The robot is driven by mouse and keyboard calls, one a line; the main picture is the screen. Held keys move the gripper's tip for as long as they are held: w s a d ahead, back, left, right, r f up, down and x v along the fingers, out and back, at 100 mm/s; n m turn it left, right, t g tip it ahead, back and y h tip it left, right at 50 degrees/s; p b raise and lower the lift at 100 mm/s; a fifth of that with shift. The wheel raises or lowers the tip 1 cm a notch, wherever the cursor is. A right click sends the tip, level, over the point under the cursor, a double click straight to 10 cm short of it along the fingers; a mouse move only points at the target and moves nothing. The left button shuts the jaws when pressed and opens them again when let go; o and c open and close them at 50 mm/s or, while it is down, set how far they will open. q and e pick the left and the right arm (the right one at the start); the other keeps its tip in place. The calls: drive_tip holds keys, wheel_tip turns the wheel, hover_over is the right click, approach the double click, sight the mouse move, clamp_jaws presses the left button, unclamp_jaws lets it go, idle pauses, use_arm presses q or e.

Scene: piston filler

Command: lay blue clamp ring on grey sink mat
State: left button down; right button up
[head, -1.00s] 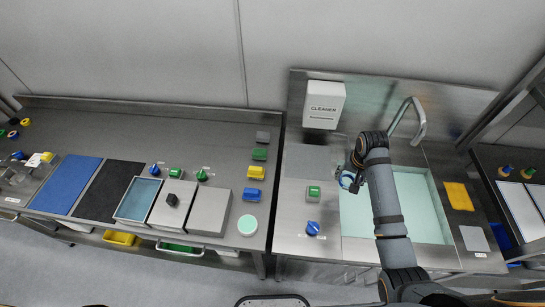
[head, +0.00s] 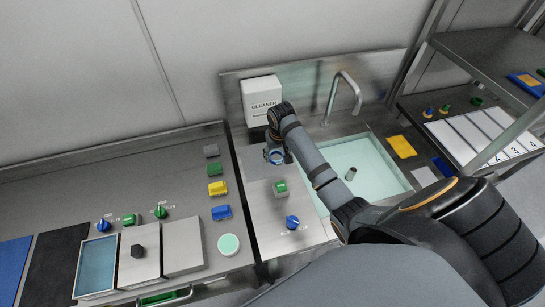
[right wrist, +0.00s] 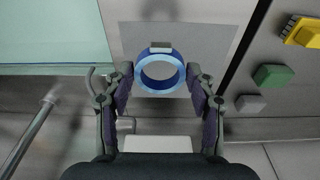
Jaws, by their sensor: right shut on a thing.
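The blue clamp ring (right wrist: 142,75) shows from above in the right wrist view, its open hole facing the camera. My right gripper (right wrist: 160,76) is shut on it, one finger on each side. The ring also shows in the head view (head: 274,156), partly covered by the gripper (head: 277,151). The grey sink mat (right wrist: 212,45) lies on the steel counter left of the sink, behind the ring in the right wrist view. The ring appears over the mat; I cannot tell whether it touches. My left gripper is not in view.
The sink basin (head: 368,157) with pale green liquid lies right of the mat, with a small grey cylinder (head: 350,174) in it. The tap (head: 345,92) and white cleaner box (head: 262,97) stand behind. A green block (head: 281,187) and blue knob (head: 292,222) are nearer the front.

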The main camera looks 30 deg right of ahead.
sight(274, 152)
drive_tip(key=w+f, duration=0.2)
drive_tip(key=f, duration=0.1)
drive_tip(key=w+d+f, duration=0.1)
drive_tip(key=f, duration=0.1)
drive_tip(key=shift+w, duration=0.25)
drive_tip(key=shift+f, duration=1.45)
drive_tip(key=shift+f, duration=0.1)
drive_tip(key=o, duration=1.2)
drive_tip(key=r, duration=0.4)
drive_tip(key=s+r, duration=0.1)
drive_tip(key=r, duration=0.7)
drive_tip(key=shift+s+a+b, duration=0.25)
drive_tip(key=shift+s+b, duration=0.1)
